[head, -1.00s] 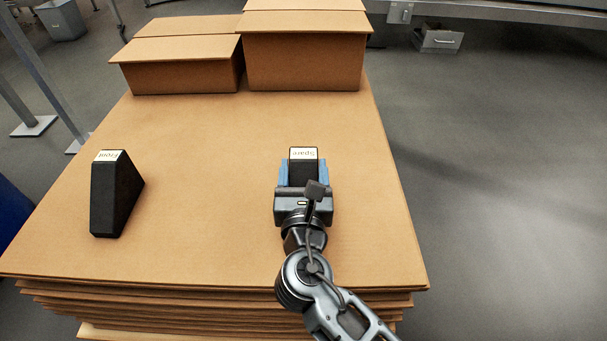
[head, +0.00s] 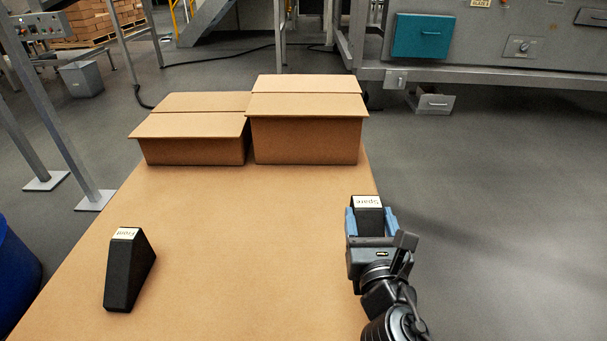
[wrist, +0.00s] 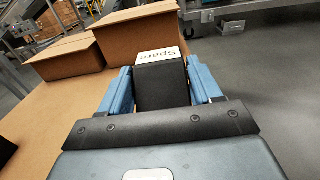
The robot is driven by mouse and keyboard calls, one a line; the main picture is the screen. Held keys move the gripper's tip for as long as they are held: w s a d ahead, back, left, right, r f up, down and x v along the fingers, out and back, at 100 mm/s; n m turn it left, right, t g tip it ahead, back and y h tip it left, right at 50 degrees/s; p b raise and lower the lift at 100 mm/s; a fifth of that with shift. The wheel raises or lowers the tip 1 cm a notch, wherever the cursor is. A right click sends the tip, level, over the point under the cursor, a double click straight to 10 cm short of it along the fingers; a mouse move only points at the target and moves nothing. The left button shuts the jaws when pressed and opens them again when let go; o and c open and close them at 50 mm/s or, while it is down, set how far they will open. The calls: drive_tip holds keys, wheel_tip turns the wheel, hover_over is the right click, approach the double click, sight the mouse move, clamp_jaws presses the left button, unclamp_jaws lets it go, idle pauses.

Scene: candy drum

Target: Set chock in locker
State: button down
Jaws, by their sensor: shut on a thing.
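My gripper (head: 371,224) is shut on a black chock with a white label reading "Spare" (head: 367,203), at the right edge of the cardboard stack. The Spare chock also shows between the blue fingers in the wrist view (wrist: 162,80). A second black wedge-shaped chock, labelled "Front" (head: 128,272), stands on the cardboard at the left, apart from my gripper. I cannot tell which thing in view is the locker.
Two closed cardboard boxes (head: 190,150) (head: 307,139) stand at the far end of the cardboard stack (head: 240,235). A metal machine frame with a teal panel (head: 421,36) stands at the back right. Grey floor (head: 500,220) is clear on the right. A blue drum (head: 15,270) is at the left.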

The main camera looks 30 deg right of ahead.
drive_tip(key=shift+w+r+p, duration=0.1)
drive_tip(key=shift+r+p, duration=0.4)
drive_tip(key=shift+p, duration=0.05)
drive_tip(key=shift+w+a+r+n+t+y+p, duration=1.6)
drive_tip(key=shift+a+r+n+y+p, duration=2.4)
drive_tip(key=shift+p, duration=4.5)
wheel_tip(320, 180, down, 11)
drive_tip(key=s+a+m+y, duration=0.1)
drive_tip(key=m, duration=0.1)
drive_tip(key=shift+s+a+g, duration=0.25)
drive_tip(key=shift+a+g, duration=0.15)
drive_tip(key=shift+f, duration=0.1)
